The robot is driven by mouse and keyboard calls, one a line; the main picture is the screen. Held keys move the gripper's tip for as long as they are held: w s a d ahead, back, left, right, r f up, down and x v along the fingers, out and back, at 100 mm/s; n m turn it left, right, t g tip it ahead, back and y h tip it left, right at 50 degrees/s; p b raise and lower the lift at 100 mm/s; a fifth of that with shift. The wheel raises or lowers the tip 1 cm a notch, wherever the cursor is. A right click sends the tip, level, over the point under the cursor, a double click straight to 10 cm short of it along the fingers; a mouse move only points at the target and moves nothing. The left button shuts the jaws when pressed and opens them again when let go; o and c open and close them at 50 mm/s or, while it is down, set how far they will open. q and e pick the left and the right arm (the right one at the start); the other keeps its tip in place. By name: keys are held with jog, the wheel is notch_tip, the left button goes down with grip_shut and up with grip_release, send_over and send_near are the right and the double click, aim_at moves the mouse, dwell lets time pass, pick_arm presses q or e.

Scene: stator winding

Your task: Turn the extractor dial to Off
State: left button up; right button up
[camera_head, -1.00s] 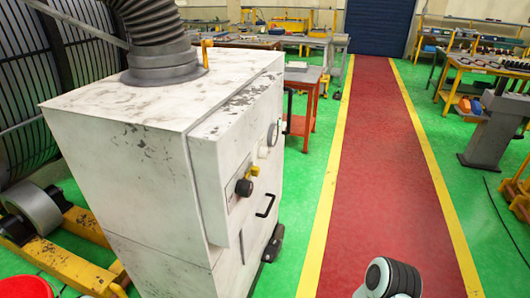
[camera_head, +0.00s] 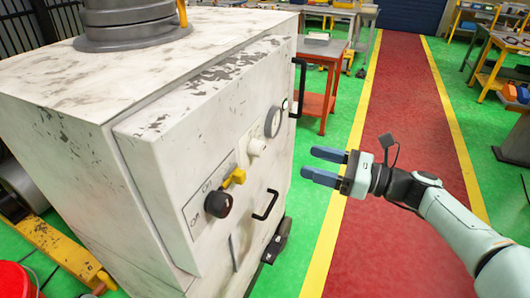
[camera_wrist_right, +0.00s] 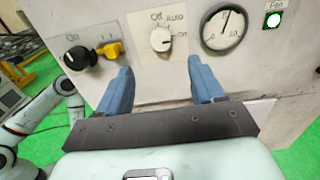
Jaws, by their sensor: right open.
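The extractor is a worn white cabinet (camera_head: 90,150) on the left of the head view. A small white dial (camera_head: 257,147) sits on its front panel. In the right wrist view the dial (camera_wrist_right: 161,40) shows upright, with printed labels Off and Auto above it; I cannot read its pointer setting surely. My right gripper (camera_head: 315,163) is open and empty, in front of the panel and apart from it, right of the dial in the head view. In the right wrist view its blue fingers (camera_wrist_right: 160,75) appear on either side below the dial. My left gripper is not in view.
Left of the dial are a black knob (camera_head: 218,204) and a yellow lever (camera_head: 234,178). Black handles (camera_head: 266,205) stick out. The red walkway (camera_head: 400,110) is clear.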

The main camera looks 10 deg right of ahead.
aim_at(263, 149)
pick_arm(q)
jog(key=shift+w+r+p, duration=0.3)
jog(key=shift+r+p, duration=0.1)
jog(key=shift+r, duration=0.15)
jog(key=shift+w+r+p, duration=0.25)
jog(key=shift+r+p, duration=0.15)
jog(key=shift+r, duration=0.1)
pick_arm(e)
jog(key=x, duration=1.2)
jog(key=shift+w+a+f, duration=0.1)
jog(key=shift+w+a, duration=0.1)
jog(key=shift+a, duration=0.05)
jog(key=c, duration=1.1)
